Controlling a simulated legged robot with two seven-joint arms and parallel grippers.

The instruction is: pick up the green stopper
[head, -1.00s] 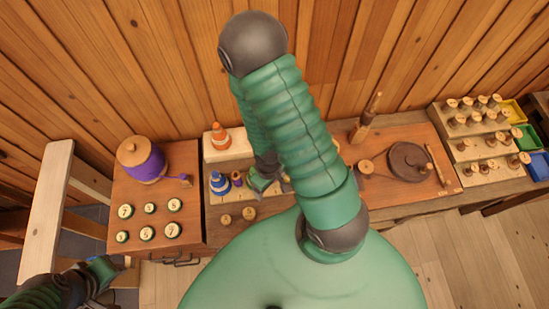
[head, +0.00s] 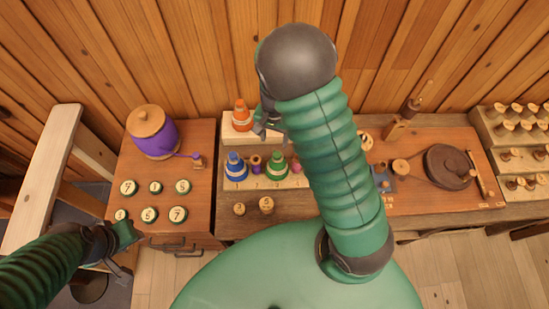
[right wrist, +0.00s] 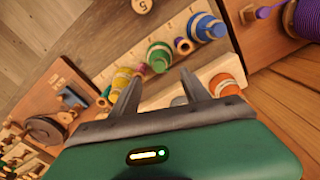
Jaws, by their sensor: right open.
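The green stopper (head: 277,165), a stepped cone, stands on the low pale numbered board (head: 238,184), between a small purple-and-wood spool (head: 256,164) and a pink piece (head: 296,165). My right gripper (head: 268,126) is behind and above it, near the orange-and-white cone (head: 241,118), and does not touch the green stopper. In the right wrist view the open jaws (right wrist: 159,78) are empty, and the green stopper (right wrist: 159,56) shows just beyond the gap between the fingertips. My left gripper (head: 124,250) is at the lower left, away from the board; its jaw opening is unclear.
A blue cone (head: 235,169) stands left of the purple spool. Two numbered wooden pegs (head: 266,205) stand in front. A cabinet (head: 165,215) at left bears a purple-wound spool (head: 152,135) and several numbered knobs. A dark disc (head: 449,167) lies on the bench at right.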

